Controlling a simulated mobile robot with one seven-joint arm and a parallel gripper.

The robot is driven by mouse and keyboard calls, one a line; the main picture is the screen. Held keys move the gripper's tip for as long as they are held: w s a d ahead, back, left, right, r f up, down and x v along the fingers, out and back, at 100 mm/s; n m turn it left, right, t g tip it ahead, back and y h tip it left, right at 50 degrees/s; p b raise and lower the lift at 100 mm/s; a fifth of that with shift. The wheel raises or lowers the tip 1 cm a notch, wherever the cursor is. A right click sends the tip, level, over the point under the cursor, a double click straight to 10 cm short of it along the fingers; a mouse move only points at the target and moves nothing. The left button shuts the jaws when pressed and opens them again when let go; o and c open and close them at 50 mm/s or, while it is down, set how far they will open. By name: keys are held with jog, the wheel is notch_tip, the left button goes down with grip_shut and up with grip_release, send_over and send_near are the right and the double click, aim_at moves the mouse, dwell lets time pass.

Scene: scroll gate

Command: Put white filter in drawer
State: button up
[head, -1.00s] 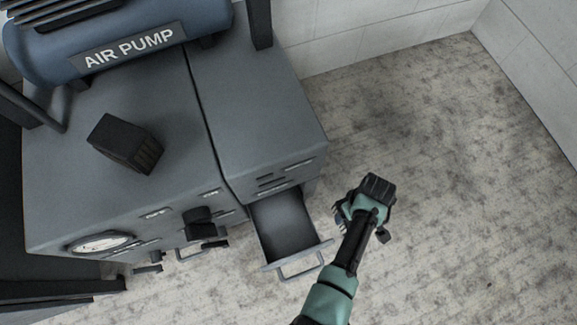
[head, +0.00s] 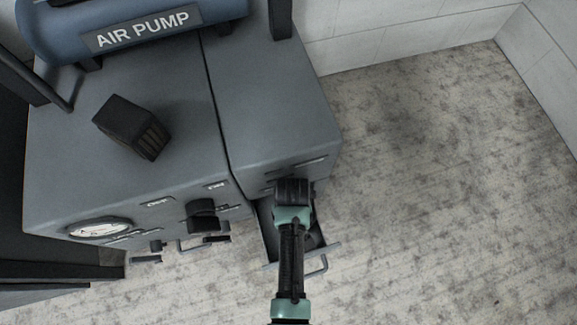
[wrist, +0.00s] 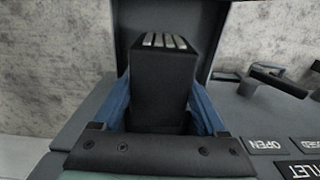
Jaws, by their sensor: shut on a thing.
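The white filter (wrist: 163,82) is a black block with pale bars on its end. In the wrist view it sits between the blue fingers of my gripper (wrist: 162,100), which is shut on it. In the head view my gripper (head: 293,205) is over the open drawer (head: 300,256) and covers part of it, hiding the filter. The drawer, pulled out of the grey cabinet, also shows behind the filter in the wrist view (wrist: 168,12). I cannot tell how high the filter is above the drawer floor.
A second dark block with brownish slots (head: 132,126) lies on the cabinet top (head: 85,160). The blue air pump (head: 150,25) stands behind it. Knobs and handles (head: 203,214) stick out left of the drawer. The floor on the right (head: 430,180) is clear.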

jog(key=shift+a+f+b, duration=0.2)
jog(key=shift+f+b, duration=0.55)
jog(key=shift+f, duration=0.15)
jog(key=shift+a+f+b, duration=0.2)
jog(key=shift+f+b, duration=0.5)
jog(key=shift+f, duration=0.2)
jog(key=shift+f, duration=0.1)
jog(key=o, duration=1.4)
notch_tip(320, 180, up, 12)
jog(key=p, duration=0.7)
